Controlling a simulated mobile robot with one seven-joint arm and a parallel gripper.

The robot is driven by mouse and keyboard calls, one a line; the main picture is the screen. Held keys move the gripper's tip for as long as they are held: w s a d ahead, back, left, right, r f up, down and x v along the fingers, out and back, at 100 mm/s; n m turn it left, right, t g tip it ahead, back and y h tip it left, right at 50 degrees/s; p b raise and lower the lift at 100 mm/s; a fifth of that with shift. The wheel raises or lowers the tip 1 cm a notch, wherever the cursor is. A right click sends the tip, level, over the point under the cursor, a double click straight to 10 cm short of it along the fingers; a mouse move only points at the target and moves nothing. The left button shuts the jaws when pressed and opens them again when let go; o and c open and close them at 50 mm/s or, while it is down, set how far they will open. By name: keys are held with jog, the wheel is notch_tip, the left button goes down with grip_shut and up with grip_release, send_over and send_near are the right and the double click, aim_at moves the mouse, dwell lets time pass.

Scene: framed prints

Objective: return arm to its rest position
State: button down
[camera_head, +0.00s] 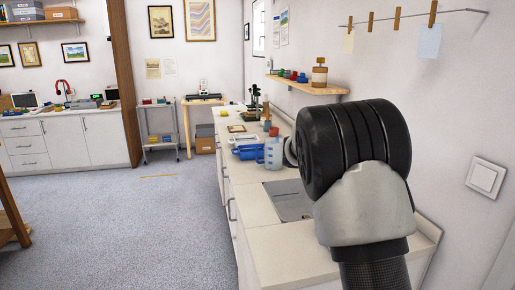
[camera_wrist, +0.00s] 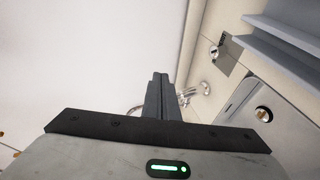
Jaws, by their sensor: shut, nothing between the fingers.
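My arm (camera_head: 362,170) rises at the right of the head view, with its black ribbed joint and grey link in front of the counter. My gripper is not visible in the head view; the arm hides that area. In the wrist view my gripper (camera_wrist: 160,78) shows its two dark fingers pressed together, with nothing between them. The fingertips point up the picture, near a pale surface, and touch nothing that I can make out.
A white counter (camera_head: 290,245) runs below and beside my arm, holding a blue-tinted jug (camera_head: 273,152) and a blue item (camera_head: 246,148). A wooden shelf (camera_head: 308,86) and light switch (camera_head: 486,177) are on the right wall. The carpet (camera_head: 130,225) at left is mostly clear.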

jog(key=s+r+m+g+y, duration=0.2)
jog(key=s, duration=0.9)
jog(key=s+a+f+m+y, duration=0.1)
jog(key=s+a+f+y, duration=0.15)
jog(key=s+a, duration=0.55)
jog(key=s+a+f+y, duration=0.1)
jog(key=s+a+y, duration=0.35)
jog(key=s, duration=0.85)
jog(key=s+a+f+m+y, duration=0.1)
jog(key=s+a+y, duration=0.2)
jog(key=s+a, duration=0.5)
notch_tip(320, 180, up, 23)
jog(key=s+d+p, duration=0.1)
jog(key=d+p, duration=0.1)
jog(key=p, duration=2.1)
jog(key=shift+s, duration=0.15)
